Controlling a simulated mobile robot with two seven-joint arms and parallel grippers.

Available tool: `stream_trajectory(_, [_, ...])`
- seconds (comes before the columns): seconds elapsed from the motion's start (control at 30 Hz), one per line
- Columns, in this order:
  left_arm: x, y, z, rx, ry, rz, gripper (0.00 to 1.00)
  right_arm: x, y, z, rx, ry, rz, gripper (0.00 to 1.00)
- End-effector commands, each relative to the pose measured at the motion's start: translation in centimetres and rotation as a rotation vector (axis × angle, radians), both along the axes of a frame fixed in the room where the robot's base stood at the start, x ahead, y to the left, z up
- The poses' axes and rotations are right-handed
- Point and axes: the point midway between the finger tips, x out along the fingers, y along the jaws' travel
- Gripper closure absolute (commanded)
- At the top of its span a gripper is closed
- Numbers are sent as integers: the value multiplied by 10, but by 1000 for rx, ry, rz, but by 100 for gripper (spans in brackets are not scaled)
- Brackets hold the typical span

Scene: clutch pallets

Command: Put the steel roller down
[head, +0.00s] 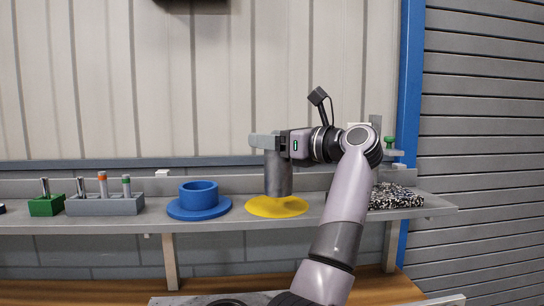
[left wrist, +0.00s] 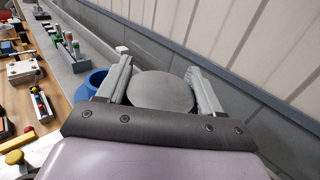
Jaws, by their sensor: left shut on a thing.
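The steel roller (head: 278,176) is a dark grey upright cylinder. My left gripper (head: 268,141) is shut on its upper end, and the arm reaches in from the lower right of the head view. The roller's lower end overlaps the back part of a flat yellow disc (head: 276,208) on the shelf; I cannot tell whether they touch. In the left wrist view the roller's round top (left wrist: 162,91) sits between the two fingers (left wrist: 160,70), and the yellow disc is hidden there. My right gripper is not in view.
On the grey shelf (head: 230,219), a blue flanged ring (head: 199,204) stands left of the yellow disc. Further left are a grey peg block (head: 105,206) and a green block (head: 46,207). A speckled black-and-white mat (head: 394,196) lies at right. The wall stands close behind.

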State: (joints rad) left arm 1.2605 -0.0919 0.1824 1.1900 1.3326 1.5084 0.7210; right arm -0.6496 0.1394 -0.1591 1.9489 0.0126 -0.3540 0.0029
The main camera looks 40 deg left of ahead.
Motion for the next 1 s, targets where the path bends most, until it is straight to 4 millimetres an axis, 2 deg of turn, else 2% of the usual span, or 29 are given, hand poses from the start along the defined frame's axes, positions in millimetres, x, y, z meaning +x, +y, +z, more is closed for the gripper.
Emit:
stream_trajectory(0.2, [0,0,-27,3,3,1,100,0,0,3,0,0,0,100])
stream_trajectory(0.3, [0,0,-33,3,0,1,100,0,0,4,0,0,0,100])
stream_trajectory(0.7, [0,0,-39,2,-1,0,100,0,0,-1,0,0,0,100])
stream_trajectory(0.73, [0,0,-39,0,1,0,25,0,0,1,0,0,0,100])
stream_trajectory(0.8, [0,0,-39,0,2,0,9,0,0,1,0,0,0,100])
stream_trajectory(1.0, [0,0,-39,0,2,0,9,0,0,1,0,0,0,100])
